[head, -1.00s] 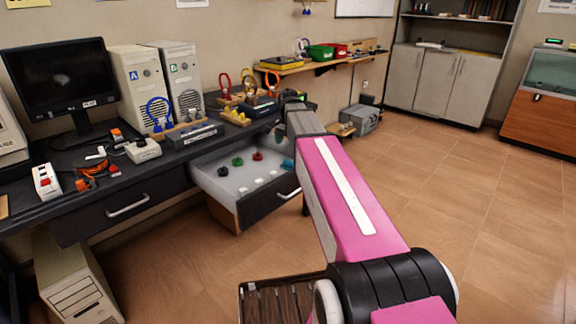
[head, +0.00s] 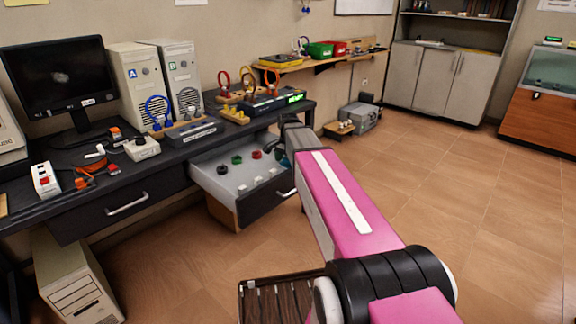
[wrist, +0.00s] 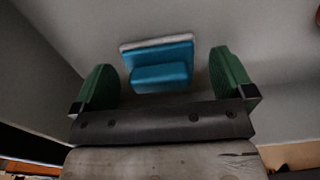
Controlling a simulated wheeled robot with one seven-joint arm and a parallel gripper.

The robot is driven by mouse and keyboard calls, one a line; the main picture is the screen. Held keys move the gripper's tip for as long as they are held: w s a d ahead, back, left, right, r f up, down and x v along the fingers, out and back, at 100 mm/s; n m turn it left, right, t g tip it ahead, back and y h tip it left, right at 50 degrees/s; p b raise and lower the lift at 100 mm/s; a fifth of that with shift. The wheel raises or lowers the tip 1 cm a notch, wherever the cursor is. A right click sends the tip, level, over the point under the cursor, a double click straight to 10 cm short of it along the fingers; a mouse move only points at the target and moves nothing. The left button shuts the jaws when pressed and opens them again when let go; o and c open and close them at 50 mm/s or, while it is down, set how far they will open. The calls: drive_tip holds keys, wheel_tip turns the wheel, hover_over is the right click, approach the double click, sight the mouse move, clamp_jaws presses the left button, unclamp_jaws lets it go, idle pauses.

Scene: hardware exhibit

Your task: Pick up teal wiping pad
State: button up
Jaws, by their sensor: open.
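The teal wiping pad (wrist: 160,66) shows in the wrist view as a teal block with a raised grip and a pale underside. It lies on the light grey floor of the open drawer (head: 215,184). My gripper (wrist: 165,84) is open, with one green finger on each side of the pad and space between each finger and it. I cannot tell the height of the fingertips above the drawer floor. In the head view my arm and gripper (head: 283,158) reach the drawer's right end, and the pad is hidden there.
The drawer also holds green (head: 237,160), red (head: 256,155) and black (head: 222,169) round items and several small white ones. The drawer walls stand close around my gripper. The black desk (head: 165,160) above carries a monitor, two computer towers and tools. The floor at right is clear.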

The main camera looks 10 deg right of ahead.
sight(286, 165)
drive_tip(key=c, duration=1)
drive_tip(key=shift+r, duration=0.15)
drive_tip(key=shift+r, duration=0.45)
drive_tip(key=r, duration=0.2)
drive_tip(key=a+r, duration=0.1)
drive_tip(key=shift+s+r, duration=0.35)
drive_tip(key=shift+s, duration=0.05)
drive_tip(key=s+a+r, duration=0.1)
drive_tip(key=a+r, duration=0.1)
drive_tip(key=a, duration=0.1)
drive_tip(key=s+a+r, duration=0.2)
drive_tip(key=a, duration=0.1)
drive_tip(key=s+a+r, duration=0.2)
drive_tip(key=a, duration=0.1)
drive_tip(key=shift+s+r, duration=0.1)
drive_tip(key=shift+s, duration=0.05)
drive_tip(key=shift+o, duration=0.8)
drive_tip(key=shift+d, duration=0.1)
